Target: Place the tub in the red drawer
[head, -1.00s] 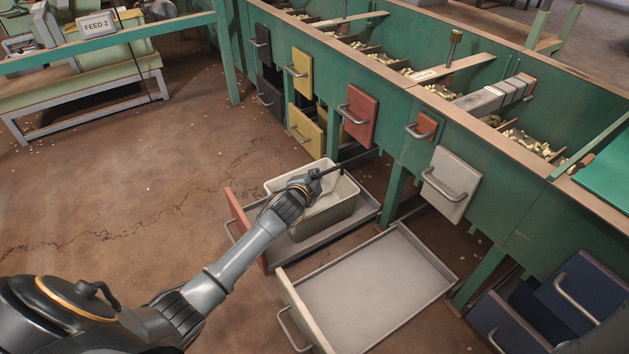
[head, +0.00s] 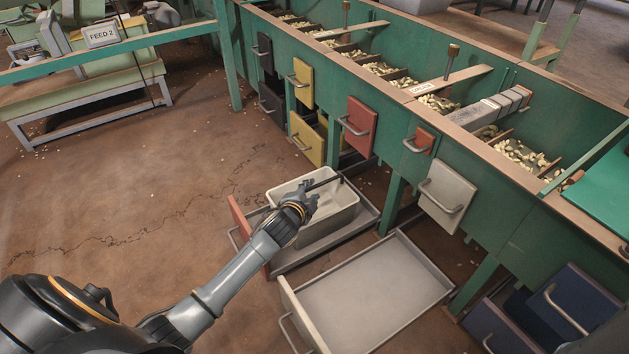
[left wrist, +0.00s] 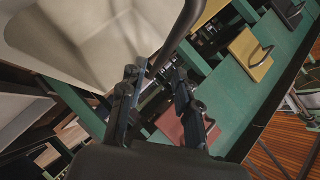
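The pale grey tub (head: 325,222) sits upright in the pulled-out lower red drawer (head: 350,233), whose red front (head: 248,235) faces left. Its dark handle bar (head: 325,183) stands above the rim. My left gripper (head: 303,200) is over the tub's near left side, close to the handle's near end. In the left wrist view the fingers (left wrist: 158,88) are apart with a gap between them. The tub (left wrist: 85,40) fills the upper left there, and the dark handle (left wrist: 177,38) passes just beyond the fingertips. Contact cannot be told. My right gripper is not in view.
An empty pale drawer (head: 375,293) is pulled out at the near right of the red one. Blue drawers (head: 575,300) stand at lower right. The green hopper bench (head: 510,215) with nut bins runs behind. Open floor (head: 120,200) lies left.

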